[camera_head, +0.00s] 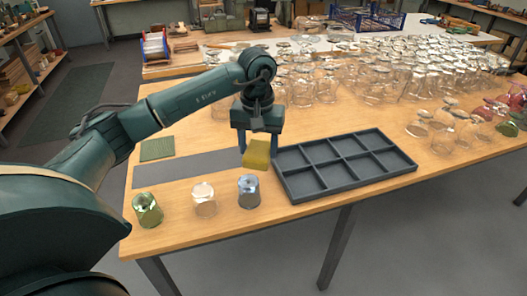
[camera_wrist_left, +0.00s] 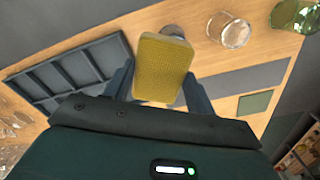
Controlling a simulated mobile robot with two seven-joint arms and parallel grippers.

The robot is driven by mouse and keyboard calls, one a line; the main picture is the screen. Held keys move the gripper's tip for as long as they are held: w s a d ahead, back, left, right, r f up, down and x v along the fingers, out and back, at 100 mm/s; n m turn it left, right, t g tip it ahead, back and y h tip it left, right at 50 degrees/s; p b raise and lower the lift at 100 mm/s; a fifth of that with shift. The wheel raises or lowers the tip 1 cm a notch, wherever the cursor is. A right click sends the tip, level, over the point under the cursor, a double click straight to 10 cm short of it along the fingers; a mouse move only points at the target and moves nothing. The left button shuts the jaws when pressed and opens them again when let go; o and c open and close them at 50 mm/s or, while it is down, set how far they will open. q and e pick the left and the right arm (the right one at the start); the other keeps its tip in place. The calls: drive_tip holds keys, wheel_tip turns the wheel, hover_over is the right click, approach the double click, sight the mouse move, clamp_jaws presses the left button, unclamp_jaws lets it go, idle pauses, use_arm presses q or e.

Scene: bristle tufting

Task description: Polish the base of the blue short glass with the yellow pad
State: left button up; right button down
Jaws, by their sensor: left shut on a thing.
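The blue short glass (camera_head: 249,191) stands upside down on the table near the front edge, right of a clear glass and a green glass. My left gripper (camera_head: 257,137) is shut on the yellow pad (camera_head: 257,154) and holds it above the table, just behind and above the blue glass. In the left wrist view the yellow pad (camera_wrist_left: 163,68) sits between the fingers (camera_wrist_left: 158,85). The blue glass (camera_wrist_left: 172,31) shows there only in part, behind the pad's far edge. My right gripper is not in view.
A clear glass (camera_head: 204,199) and a green glass (camera_head: 147,209) stand left of the blue one. A dark compartment tray (camera_head: 345,163) lies to the right. A grey mat (camera_head: 187,168) and a green pad (camera_head: 157,148) lie behind. Many clear glasses (camera_head: 350,75) crowd the back.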

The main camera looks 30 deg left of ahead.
use_arm(q)
drive_tip(key=shift+w+f, duration=0.1)
drive_tip(key=shift+f, duration=0.05)
drive_tip(key=shift+f+b, duration=0.55)
drive_tip(key=shift+f, duration=0.2)
wheel_tip(320, 180, down, 3)
drive_tip(key=shift+f+b, duration=0.2)
drive_tip(key=shift+b, duration=0.85)
drive_tip(key=shift+f, duration=0.45)
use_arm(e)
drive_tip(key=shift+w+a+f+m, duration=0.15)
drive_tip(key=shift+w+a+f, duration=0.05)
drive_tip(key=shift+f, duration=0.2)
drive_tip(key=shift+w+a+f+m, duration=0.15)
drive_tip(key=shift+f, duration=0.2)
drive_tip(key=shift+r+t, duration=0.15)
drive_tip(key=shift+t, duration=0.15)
use_arm(q)
drive_tip(key=shift+f+b, duration=0.45)
drive_tip(key=shift+b, duration=0.1)
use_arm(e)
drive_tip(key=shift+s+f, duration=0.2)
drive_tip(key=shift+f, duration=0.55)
